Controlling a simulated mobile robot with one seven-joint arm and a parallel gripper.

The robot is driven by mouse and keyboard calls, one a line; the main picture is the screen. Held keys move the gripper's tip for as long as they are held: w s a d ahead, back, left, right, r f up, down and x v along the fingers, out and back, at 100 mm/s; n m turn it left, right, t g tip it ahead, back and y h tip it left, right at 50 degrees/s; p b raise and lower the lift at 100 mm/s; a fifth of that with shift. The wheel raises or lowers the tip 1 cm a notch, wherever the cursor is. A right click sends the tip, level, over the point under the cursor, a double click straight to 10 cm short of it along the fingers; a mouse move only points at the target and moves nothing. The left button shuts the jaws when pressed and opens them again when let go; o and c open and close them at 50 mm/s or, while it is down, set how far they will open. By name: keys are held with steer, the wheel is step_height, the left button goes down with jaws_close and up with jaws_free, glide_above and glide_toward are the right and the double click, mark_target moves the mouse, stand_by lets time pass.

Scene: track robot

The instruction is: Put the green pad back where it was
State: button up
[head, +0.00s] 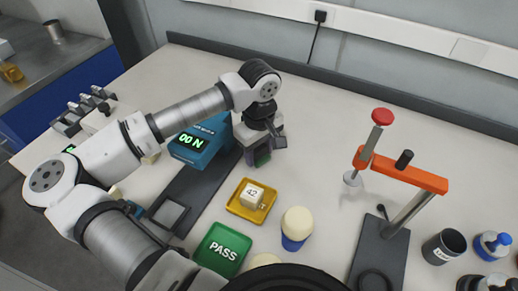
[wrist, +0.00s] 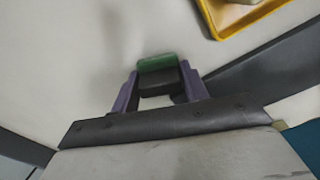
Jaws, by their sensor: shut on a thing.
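The green pad (wrist: 157,64) shows in the wrist view, with a dark lower part, between the two purple fingers of my gripper (wrist: 160,82). My gripper is shut on it. In the head view my gripper (head: 258,152) is just right of the blue gauge with a lit display (head: 203,141), and a small dark-green bit of the pad (head: 263,158) shows at its tip. I cannot tell how high the pad is above the bench.
A yellow tray (head: 234,206) with a pale cube (head: 252,195) lies in front of my gripper. A green PASS plate (head: 222,249), a cream-topped blue piece (head: 297,226) and a press with an orange arm (head: 405,172) stand nearby. The bench behind is clear.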

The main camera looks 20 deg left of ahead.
mark_target(259, 148)
steer(key=shift+f, duration=0.15)
steer(key=o, duration=1)
steer(key=shift+c, duration=0.2)
step_height(259, 148, up, 12)
steer(key=b, duration=0.2)
steer(key=shift+r, duration=0.2)
